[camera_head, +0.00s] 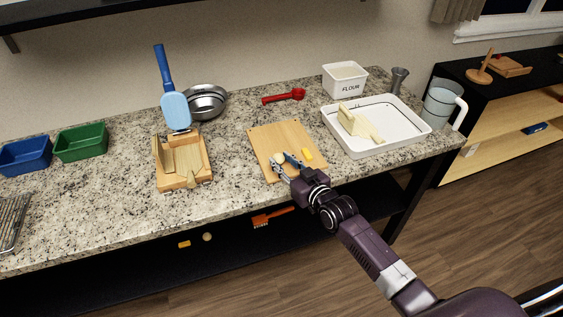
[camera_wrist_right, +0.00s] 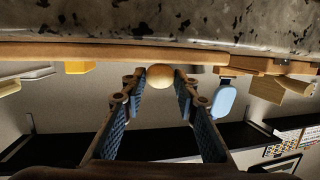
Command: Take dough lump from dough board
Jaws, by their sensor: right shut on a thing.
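My right gripper (camera_head: 283,163) reaches over the board's front part and is shut on the lump. In the right wrist view, which looks upside down, the lump (camera_wrist_right: 160,76) sits between the blue-padded fingertips, close to the board (camera_wrist_right: 200,55). I cannot tell whether it still touches the board. A yellow piece (camera_head: 307,154) lies on the board to the right of the gripper. My left gripper is not in view.
A white tray (camera_head: 412,142) with a wooden item stands right of the board, the FLOUR container (camera_head: 345,79) behind it. A red scoop (camera_head: 284,97) lies behind the board. Left are a wooden box (camera_head: 186,183), metal bowls (camera_head: 208,102) and a green bin (camera_head: 81,143).

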